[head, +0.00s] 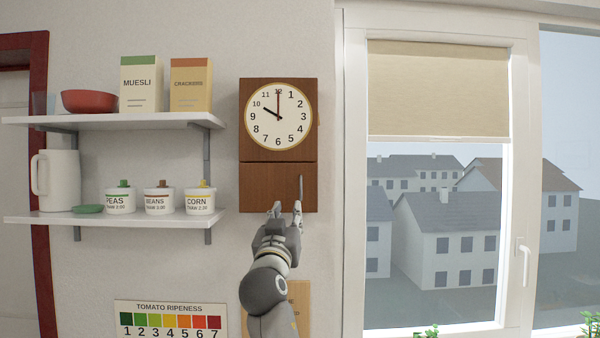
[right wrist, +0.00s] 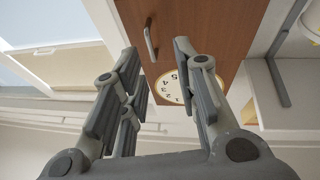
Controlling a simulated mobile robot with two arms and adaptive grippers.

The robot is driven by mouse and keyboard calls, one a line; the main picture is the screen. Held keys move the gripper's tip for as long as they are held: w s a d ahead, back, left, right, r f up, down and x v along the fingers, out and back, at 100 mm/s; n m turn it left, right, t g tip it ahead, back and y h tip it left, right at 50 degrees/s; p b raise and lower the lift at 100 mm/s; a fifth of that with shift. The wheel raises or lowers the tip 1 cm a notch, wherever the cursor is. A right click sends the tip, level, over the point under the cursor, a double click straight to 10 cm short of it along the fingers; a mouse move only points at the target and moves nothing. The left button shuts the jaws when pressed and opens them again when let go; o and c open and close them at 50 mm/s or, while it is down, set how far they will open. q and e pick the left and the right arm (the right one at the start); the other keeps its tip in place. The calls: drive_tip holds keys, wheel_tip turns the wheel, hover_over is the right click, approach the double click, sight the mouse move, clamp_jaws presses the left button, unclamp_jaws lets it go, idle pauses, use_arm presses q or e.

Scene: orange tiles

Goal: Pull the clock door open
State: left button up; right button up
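The brown wooden wall clock (head: 279,115) hangs on the wall with its white face showing. Its lower door (head: 262,182) looks shut, with a small vertical metal handle (head: 301,184) near its right edge. My right gripper (head: 286,207) is at the door's bottom edge, just below the handle, with its fingers apart. In the right wrist view my right gripper (right wrist: 156,50) is open and empty. The handle also shows in that view (right wrist: 150,40), between the fingertips and apparently not gripped. My left gripper is not in view.
Left of the clock are two wall shelves (head: 120,218) with boxes, jars, a bowl and a jug. A window (head: 526,200) with a blind is on the right. A tomato ripeness chart (head: 170,318) and a tan board (head: 300,300) are below. Bare wall surrounds the clock.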

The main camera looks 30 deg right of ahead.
sight(300, 180)
drive_tip(key=shift+m+h, duration=0.3)
drive_tip(key=shift+m, duration=0.2)
drive_tip(key=w+d+r+p, duration=0.1)
drive_tip(key=d+r+p, duration=0.1)
drive_tip(key=w+d+r+p, duration=0.3)
drive_tip(key=w+r+p, duration=0.1)
drive_tip(key=shift+w+d+r, duration=0.2)
drive_tip(key=shift+d+r, duration=0.2)
drive_tip(key=shift+w+d+r, duration=0.1)
drive_tip(key=shift+w+d, duration=0.25)
drive_tip(key=shift+w, duration=0.25)
clamp_jaws()
